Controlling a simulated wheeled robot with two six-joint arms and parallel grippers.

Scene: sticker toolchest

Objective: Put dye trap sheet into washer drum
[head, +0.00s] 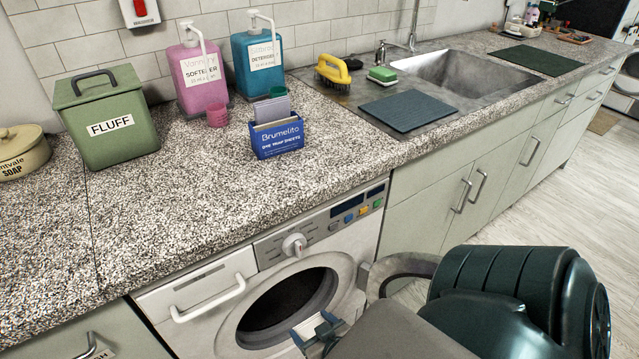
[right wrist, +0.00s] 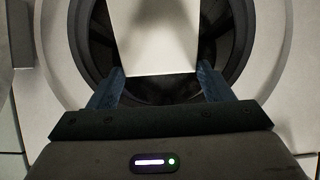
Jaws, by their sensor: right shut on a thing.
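The washer (head: 208,285) is under the counter, and its round drum opening (head: 287,308) is dark and uncovered. My right gripper (head: 318,328) is in front of the opening's lower right side. In the right wrist view, the gripper (right wrist: 160,85) is shut on a pale flat dye trap sheet (right wrist: 156,38), which extends ahead of the fingers toward the dark drum opening (right wrist: 91,50). How far the sheet reaches inside is unclear. My left gripper is not in view.
A grey curved piece (head: 400,264), apparently the open washer door, stands right of the opening. A drawer handle (head: 208,300) projects to the left. The counter holds a green FLUFF bin (head: 106,125), softener (head: 197,75) and detergent (head: 258,62) bottles.

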